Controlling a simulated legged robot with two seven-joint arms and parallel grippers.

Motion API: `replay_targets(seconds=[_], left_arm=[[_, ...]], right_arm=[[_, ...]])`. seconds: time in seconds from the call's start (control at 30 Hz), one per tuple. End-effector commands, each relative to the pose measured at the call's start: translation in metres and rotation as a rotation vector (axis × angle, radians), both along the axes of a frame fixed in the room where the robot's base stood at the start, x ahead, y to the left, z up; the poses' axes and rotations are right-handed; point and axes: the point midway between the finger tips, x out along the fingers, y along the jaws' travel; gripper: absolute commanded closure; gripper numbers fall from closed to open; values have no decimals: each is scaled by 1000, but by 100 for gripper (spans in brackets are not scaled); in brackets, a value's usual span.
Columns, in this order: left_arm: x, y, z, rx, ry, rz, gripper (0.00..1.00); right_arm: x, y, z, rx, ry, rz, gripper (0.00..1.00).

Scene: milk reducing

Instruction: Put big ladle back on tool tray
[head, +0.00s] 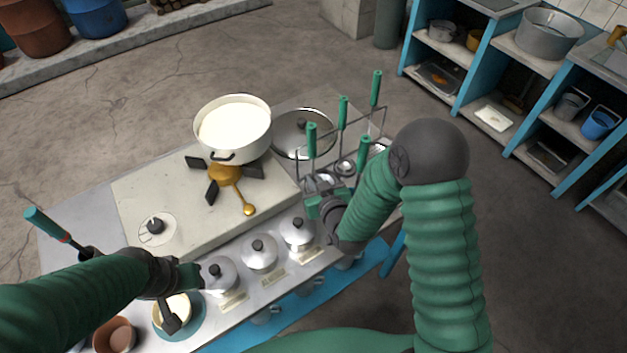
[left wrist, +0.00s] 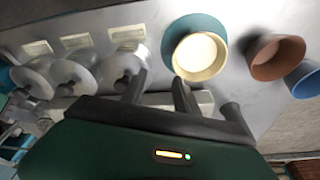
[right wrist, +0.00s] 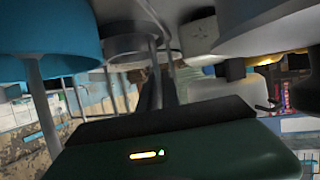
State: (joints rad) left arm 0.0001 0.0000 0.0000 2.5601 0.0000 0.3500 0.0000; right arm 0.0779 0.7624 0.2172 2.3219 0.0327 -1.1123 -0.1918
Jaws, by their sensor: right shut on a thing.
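The tool tray (head: 384,112) is a metal rack at the counter's right end in the head view, with several green-handled tools upright in it. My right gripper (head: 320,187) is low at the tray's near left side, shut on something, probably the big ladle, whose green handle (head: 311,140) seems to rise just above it. The arm hides part of the tray, and the ladle's bowl cannot be made out clearly. In the right wrist view the fingers (right wrist: 160,85) are close together. My left gripper (head: 187,287) is over the near counter; its fingers (left wrist: 160,90) are apart and empty.
A white pot of milk (head: 235,142) stands on the burner, beside a round lid (head: 303,146). Several lidded canisters (head: 259,253) line the counter's front. A cream bowl (left wrist: 200,55) is near my left gripper. Another green-handled tool (head: 45,224) lies far left.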

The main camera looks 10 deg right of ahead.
Motion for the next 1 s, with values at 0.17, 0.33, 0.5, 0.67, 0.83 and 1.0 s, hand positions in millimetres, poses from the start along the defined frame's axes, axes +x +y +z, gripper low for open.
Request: replay_targets(seconds=[0.17, 0.33, 0.5, 0.67, 0.83, 1.0], left_arm=[[0, 0, -1, 0, 0, 0, 64], [0, 0, -1, 0, 0, 0, 64], [0, 0, -1, 0, 0, 0, 64], [0, 0, 0, 0, 0, 0, 64], [0, 0, 0, 0, 0, 0, 64], [0, 0, 4, 0, 1, 0, 64]], right_arm=[[0, 0, 0, 0, 0, -1, 100], [0, 0, -1, 0, 1, -1, 77], [0, 0, -1, 0, 1, -1, 71], [0, 0, 0, 0, 1, -1, 71], [-14, -2, 7, -1, 2, -1, 71], [-50, -5, 24, -1, 4, 0, 71]])
